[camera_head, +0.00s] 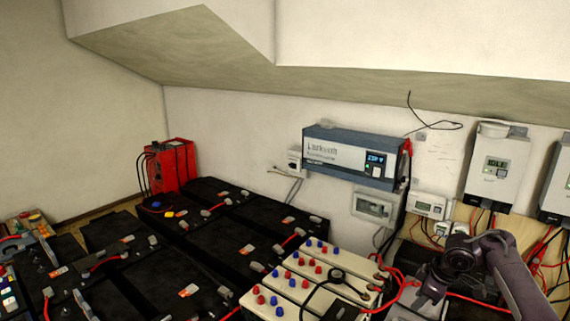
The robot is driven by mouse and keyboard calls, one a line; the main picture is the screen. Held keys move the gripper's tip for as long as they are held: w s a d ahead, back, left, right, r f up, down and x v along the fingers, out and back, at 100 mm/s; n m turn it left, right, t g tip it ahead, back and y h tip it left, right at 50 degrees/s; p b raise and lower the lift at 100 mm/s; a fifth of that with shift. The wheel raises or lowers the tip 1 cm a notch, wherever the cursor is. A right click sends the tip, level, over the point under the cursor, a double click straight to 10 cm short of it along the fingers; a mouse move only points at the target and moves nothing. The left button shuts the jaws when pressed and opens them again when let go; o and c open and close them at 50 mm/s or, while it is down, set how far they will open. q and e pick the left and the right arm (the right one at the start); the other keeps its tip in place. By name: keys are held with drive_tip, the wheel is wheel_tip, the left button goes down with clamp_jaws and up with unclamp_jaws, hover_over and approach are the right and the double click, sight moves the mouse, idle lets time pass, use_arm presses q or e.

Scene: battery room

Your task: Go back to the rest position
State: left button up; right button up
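My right arm comes in at the lower right, bent, with dark links. Its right gripper (428,293) points down and left, over the right end of the battery bank, just right of the cream battery block (290,281). Its fingers are small and dark against the dark surroundings, so I cannot tell whether they are open or shut. I see nothing clearly held in it. My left gripper is not in view.
Black batteries (180,273) fill the lower left and middle. A red charger (170,166) stands behind them. A blue-grey inverter (350,155) and white controllers (494,168) hang on the wall. Red cables (404,284) loop close to my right gripper. A sloped ceiling hangs above.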

drive_tip(key=s+a+f+m+t+h, duration=0.2)
drive_tip(key=s+a+f+h, duration=0.1)
drive_tip(key=s+a+f, duration=0.9)
drive_tip(key=s+a+r+m, duration=0.2)
drive_tip(key=s+r, duration=0.1)
drive_tip(key=s, duration=0.5)
drive_tip(key=s+a+r+m+g+y, duration=0.1)
drive_tip(key=s+r+m, duration=0.25)
drive_tip(key=s, duration=0.45)
drive_tip(key=s+a+r+m, duration=0.15)
drive_tip(key=s+r, duration=0.25)
drive_tip(key=s, duration=0.4)
wheel_tip(320, 180, down, 41)
drive_tip(key=s+g+b, duration=0.2)
drive_tip(key=b, duration=0.7)
drive_tip(key=s+d+f+b, duration=0.1)
drive_tip(key=s+f+b, duration=0.1)
drive_tip(key=s+f, duration=0.7)
drive_tip(key=s+d+f+b, duration=0.2)
drive_tip(key=s+f+b, duration=0.1)
drive_tip(key=s+f, duration=0.7)
wheel_tip(320, 180, down, 4)
drive_tip(key=shift+d+r+n+g+b, duration=0.25)
drive_tip(key=shift+n+g+b, duration=0.05)
drive_tip(key=shift+g, duration=0.1)
